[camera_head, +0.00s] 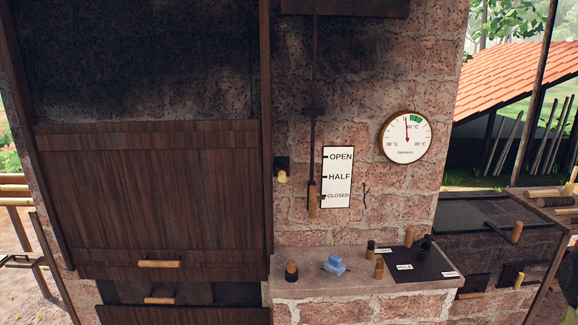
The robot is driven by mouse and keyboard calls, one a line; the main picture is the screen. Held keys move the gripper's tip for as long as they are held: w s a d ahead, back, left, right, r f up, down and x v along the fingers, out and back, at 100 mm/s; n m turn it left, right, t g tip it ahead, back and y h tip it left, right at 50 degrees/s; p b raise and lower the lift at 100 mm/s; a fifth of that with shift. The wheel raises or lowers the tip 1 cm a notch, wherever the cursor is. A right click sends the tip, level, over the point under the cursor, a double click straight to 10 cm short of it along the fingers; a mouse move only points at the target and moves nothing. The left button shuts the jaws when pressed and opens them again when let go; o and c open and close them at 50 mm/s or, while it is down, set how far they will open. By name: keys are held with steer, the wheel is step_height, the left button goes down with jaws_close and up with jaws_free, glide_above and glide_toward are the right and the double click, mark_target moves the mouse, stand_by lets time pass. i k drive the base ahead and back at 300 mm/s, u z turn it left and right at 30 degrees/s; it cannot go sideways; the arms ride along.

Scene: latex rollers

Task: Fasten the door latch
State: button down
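A large dark wooden door (165,195) fills the left of the head view, with a wooden handle (158,264) near its lower edge. Its panel stands below a soot-blackened brick opening. Right of the door's frame post, a small dark bracket with a pale yellow knob (282,176) is fixed to the brick wall; it looks like the latch. I cannot tell how the latch is engaged. My gripper is not in this view.
A vertical rod with a wooden grip (312,200) hangs beside an OPEN/HALF/CLOSED sign (337,177), low near CLOSED. A dial gauge (407,137) hangs right.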

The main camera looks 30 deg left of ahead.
mark_target(282, 174)
steer(key=u, duration=0.75)
steer(key=i, duration=0.8)
steer(key=u, duration=0.35)
